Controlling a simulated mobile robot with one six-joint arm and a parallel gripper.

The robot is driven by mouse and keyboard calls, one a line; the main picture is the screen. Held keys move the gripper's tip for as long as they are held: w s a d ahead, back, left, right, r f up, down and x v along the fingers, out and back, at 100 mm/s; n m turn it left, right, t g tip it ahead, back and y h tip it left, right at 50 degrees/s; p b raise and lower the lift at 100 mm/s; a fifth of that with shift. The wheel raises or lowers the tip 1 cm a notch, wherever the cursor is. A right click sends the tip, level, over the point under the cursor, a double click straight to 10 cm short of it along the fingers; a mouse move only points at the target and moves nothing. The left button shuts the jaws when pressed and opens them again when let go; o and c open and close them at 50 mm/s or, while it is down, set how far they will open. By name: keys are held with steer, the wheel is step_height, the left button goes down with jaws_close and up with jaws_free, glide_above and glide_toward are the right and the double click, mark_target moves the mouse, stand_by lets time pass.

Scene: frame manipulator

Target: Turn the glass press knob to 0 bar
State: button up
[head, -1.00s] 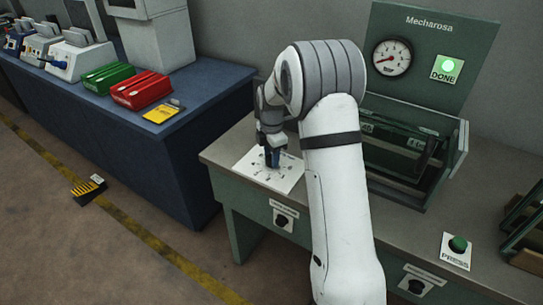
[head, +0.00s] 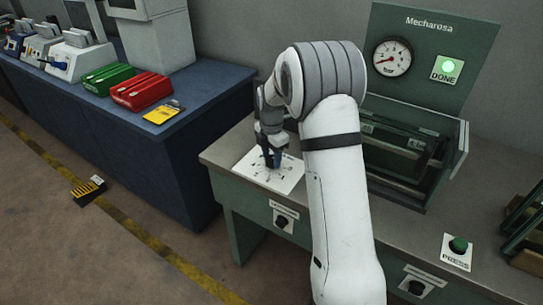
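The glass press bench is green with a grey top, and a white dial plate (head: 287,183) lies at its left end. My gripper (head: 271,160) points down over the middle of this plate, where dark and blue parts show. The knob is mostly hidden by the fingers, so I cannot tell its setting or whether the fingers are shut on it. The round pressure gauge (head: 392,57) is on the green back panel, with its red needle pointing to the lower left. The green DONE lamp (head: 447,67) is lit.
My white arm crosses the middle of the bench. A dark open frame (head: 400,190) stands right of it. A green PRESS button (head: 458,245) sits at the front right. A blue table (head: 185,135) with red and green boxes is at left.

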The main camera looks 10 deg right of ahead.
mark_target(271, 158)
steer(key=shift+o, duration=1.3)
step_height(271, 158, up, 8)
steer(key=shift+f, duration=0.15)
